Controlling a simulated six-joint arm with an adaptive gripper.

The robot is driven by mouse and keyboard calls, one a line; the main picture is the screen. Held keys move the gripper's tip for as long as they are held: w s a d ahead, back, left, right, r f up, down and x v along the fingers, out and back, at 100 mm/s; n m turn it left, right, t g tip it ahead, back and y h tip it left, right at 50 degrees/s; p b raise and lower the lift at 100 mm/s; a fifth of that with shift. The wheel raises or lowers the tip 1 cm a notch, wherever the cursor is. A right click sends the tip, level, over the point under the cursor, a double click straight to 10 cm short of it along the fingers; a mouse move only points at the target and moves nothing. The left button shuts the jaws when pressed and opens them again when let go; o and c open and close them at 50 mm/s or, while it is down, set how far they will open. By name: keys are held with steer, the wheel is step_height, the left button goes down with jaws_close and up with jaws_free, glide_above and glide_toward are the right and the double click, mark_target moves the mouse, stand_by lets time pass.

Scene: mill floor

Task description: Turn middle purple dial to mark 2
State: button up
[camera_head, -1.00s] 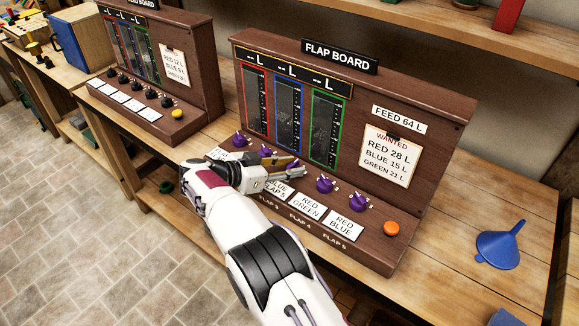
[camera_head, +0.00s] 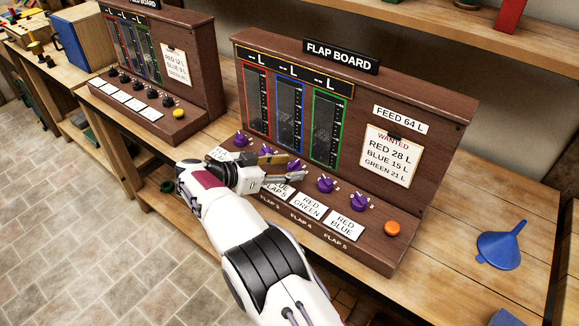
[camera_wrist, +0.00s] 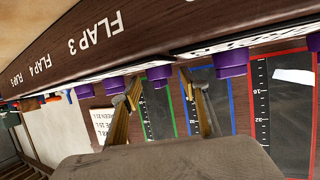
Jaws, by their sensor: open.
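The flap board carries a row of purple dials. The middle purple dial (camera_head: 295,166) shows partly at my gripper's tips, under the blue-framed and green-framed gauges. My gripper (camera_head: 291,169) is open in front of it. In the wrist view, upside down, the middle dial (camera_wrist: 160,75) lies between the two spread fingers of my gripper (camera_wrist: 160,79), with a gap showing on each side. I cannot tell which mark its pointer is on. The label below it reads "FLAP 3" in the wrist view.
Neighbouring purple dials stand close by, one to the left (camera_head: 266,150) and one to the right (camera_head: 325,184). An orange button (camera_head: 392,229) is at the board's right end. A blue funnel (camera_head: 501,245) lies on the bench farther right. A second board (camera_head: 160,75) stands at left.

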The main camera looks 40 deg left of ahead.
steer(key=v, duration=1.1)
steer(key=shift+w, duration=0.1)
steer(key=shift+w+d+r+n+t+y, duration=0.8)
steer(key=shift+w+d+r+n+y, duration=0.4)
steer(key=shift+w+d+r, duration=1.2)
steer(key=f+y, duration=0.1)
steer(key=f, duration=0.1)
steer(key=s+f+n+y, duration=0.1)
steer(key=f, duration=0.1)
steer(key=f+n, duration=0.1)
steer(key=f, duration=0.1)
steer(key=shift+s+d+f+g+y, duration=0.1)
steer(key=shift+s+d+g+y, duration=0.1)
steer(key=shift+s+g+y, duration=0.15)
steer(key=shift+a+f, duration=0.15)
steer(key=shift+a, duration=0.15)
steer(key=shift+w, duration=0.1)
